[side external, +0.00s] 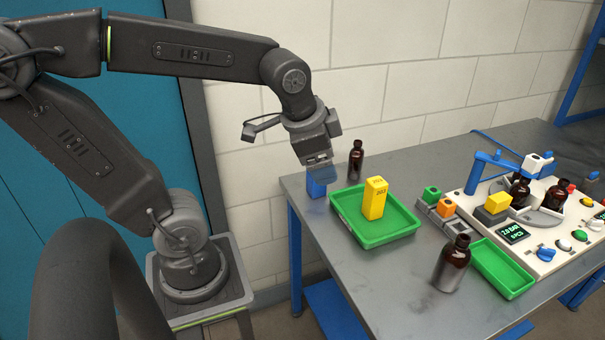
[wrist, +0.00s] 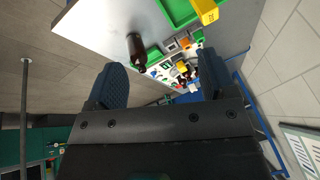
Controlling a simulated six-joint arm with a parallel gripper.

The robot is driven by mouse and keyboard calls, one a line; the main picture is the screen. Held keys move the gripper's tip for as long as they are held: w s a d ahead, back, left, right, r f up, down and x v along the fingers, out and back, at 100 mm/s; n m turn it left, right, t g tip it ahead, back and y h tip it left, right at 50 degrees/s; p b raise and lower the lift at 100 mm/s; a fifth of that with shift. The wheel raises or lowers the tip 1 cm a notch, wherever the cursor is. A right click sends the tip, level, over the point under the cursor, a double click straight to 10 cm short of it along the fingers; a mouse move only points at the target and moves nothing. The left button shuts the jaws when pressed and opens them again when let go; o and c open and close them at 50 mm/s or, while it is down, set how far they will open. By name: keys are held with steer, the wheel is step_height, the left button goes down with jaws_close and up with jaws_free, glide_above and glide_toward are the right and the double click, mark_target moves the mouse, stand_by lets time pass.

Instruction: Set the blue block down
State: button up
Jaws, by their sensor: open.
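My gripper (side external: 322,172) points down over that corner. In the wrist view my gripper (wrist: 164,86) has its two dark fingers wide apart, and I cannot make out the block between them.
Right of the block is a green tray (side external: 400,232) holding a yellow block (side external: 375,198). A brown bottle (side external: 356,161) stands behind the tray, another (side external: 452,264) in front. A device panel (side external: 535,262) with coloured knobs fills the right. The grey table (side external: 390,290) is bare at front.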

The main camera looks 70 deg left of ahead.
steer(key=s+d+n+t+h, duration=0.1)
steer(key=s+d+n, duration=0.2)
steer(key=s+d, duration=0.1)
steer(key=shift+s+n, duration=0.4)
steer(key=shift+s, duration=0.25)
steer(key=shift+d, duration=0.1)
stand_by(0.6)
